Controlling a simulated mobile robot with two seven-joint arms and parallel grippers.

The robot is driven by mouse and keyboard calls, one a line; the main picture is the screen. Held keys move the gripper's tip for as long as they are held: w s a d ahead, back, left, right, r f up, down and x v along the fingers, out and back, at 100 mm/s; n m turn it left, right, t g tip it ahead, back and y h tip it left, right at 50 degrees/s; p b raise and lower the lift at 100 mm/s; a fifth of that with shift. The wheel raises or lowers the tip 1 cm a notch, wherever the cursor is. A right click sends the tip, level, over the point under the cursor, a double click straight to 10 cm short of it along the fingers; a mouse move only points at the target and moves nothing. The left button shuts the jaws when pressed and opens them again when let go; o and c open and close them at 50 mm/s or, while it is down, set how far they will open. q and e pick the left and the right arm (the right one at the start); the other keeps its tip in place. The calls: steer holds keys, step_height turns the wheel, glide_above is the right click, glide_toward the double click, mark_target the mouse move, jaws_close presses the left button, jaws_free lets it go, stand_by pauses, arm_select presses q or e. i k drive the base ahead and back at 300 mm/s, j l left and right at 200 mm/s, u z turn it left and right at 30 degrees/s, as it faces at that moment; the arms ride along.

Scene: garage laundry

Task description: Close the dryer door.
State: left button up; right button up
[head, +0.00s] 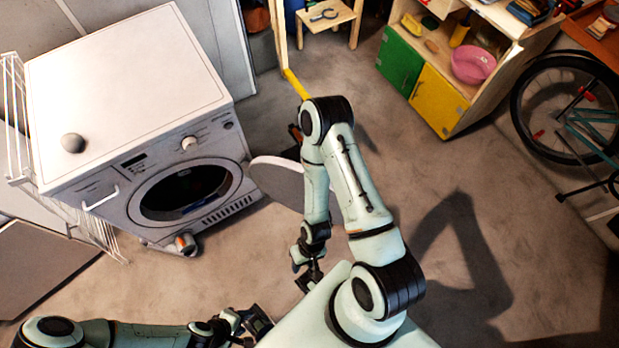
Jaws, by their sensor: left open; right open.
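The white dryer (128,100) stands at the left, its front turned to the lower right. Its round opening (185,190) is dark and uncovered. The round dryer door (276,178) stands swung open to the right of the opening, pale grey. Its right part is hidden behind my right arm. My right gripper (309,278) is open and empty, hanging below the door in the picture and apart from it. My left gripper (258,322) is open and empty at the bottom edge, well away from the dryer and the door.
A grey ball (73,143) sits on the dryer top. A small grey and orange object (186,243) is at the dryer's foot. A white wire rack (17,125) stands at left. A shelf unit (437,98) and a bicycle (570,115) are at right.

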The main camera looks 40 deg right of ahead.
mark_target(282, 179)
steer(key=k+l+u, duration=0.25)
steer(key=l, duration=0.2)
steer(key=k+l+u, duration=0.25)
steer(key=l, duration=0.2)
steer(key=k+l+u, duration=0.3)
steer(key=l, duration=0.15)
steer(key=k+l+u, duration=0.3)
steer(key=l, duration=0.15)
steer(key=l+u, duration=0.2)
steer(key=l, duration=0.35)
steer(key=k+l+u, duration=0.2)
steer(key=l, duration=0.65)
steer(key=i+l+u, duration=0.1)
steer(key=l, duration=0.3)
